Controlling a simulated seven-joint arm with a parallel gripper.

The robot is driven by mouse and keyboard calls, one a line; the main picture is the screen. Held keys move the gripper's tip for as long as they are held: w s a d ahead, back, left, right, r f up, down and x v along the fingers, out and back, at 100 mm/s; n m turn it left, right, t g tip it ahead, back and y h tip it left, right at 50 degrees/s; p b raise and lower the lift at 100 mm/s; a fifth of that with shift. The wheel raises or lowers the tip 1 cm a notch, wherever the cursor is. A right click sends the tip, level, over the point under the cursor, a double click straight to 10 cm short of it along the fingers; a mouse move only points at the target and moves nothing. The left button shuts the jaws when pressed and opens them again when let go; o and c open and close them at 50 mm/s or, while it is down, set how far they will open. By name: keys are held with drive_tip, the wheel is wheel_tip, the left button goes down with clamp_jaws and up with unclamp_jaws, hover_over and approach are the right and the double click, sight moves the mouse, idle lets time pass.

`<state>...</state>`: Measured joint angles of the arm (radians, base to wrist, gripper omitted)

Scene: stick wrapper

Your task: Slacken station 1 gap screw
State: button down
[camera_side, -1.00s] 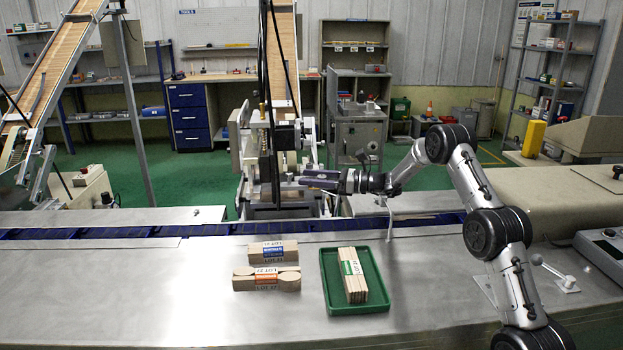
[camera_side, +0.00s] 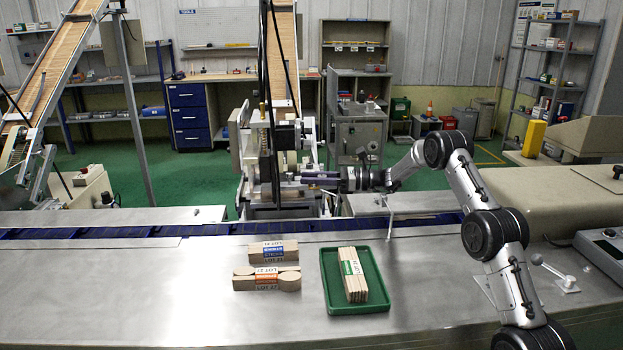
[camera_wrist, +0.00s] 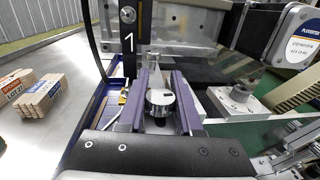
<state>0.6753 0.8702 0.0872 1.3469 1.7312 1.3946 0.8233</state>
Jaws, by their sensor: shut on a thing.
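The station 1 machine stands behind the conveyor in the side view, and its plate with the black "1" label (camera_wrist: 128,42) shows in the wrist view. The gap screw (camera_wrist: 160,98) is a round silver knob with a dark mark on its face, below that label. My gripper (camera_wrist: 162,105) has its two purple-grey fingers on either side of the knob, shut on it. In the side view my gripper (camera_side: 318,180) reaches left into the machine at about the height of its lower part. The knob itself is too small to make out there.
A green tray (camera_side: 375,300) holding a banded stick bundle (camera_side: 351,272) sits on the steel table. Two more bundles (camera_side: 272,252) lie left of it. The blue conveyor (camera_side: 150,232) runs behind them.

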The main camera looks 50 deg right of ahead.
drive_tip(key=n+g+y, duration=0.3)
drive_tip(key=shift+s+a+g+y, duration=0.25)
drive_tip(key=shift+g+y, duration=0.05)
drive_tip(key=shift+s+a+n+g+y, duration=0.1)
drive_tip(key=shift+s+n+g+y, duration=0.1)
drive_tip(key=shift+n+g+y, duration=0.5)
drive_tip(key=shift+s+a+n+g+y, duration=0.15)
drive_tip(key=shift+n+g+y, duration=0.15)
drive_tip(key=shift+n+g, duration=0.7)
drive_tip(key=shift+s+g, duration=0.1)
drive_tip(key=shift+g, duration=0.4)
drive_tip(key=c, duration=0.6)
unclamp_jaws()
wheel_tip(320, 180, up, 4)
drive_tip(key=shift+s+f, duration=0.1)
drive_tip(key=shift+f, duration=0.05)
drive_tip(key=s+a+r, duration=0.1)
drive_tip(key=s+r, duration=0.2)
drive_tip(key=s, duration=0.1)
drive_tip(key=s+a+r, duration=0.2)
drive_tip(key=s+r, duration=0.1)
drive_tip(key=s, duration=0.1)
drive_tip(key=s+a+r, duration=0.1)
drive_tip(key=s+r, duration=0.2)
drive_tip(key=s, duration=0.2)
drive_tip(key=shift+a+r, duration=0.15)
drive_tip(key=shift+a, duration=0.05)
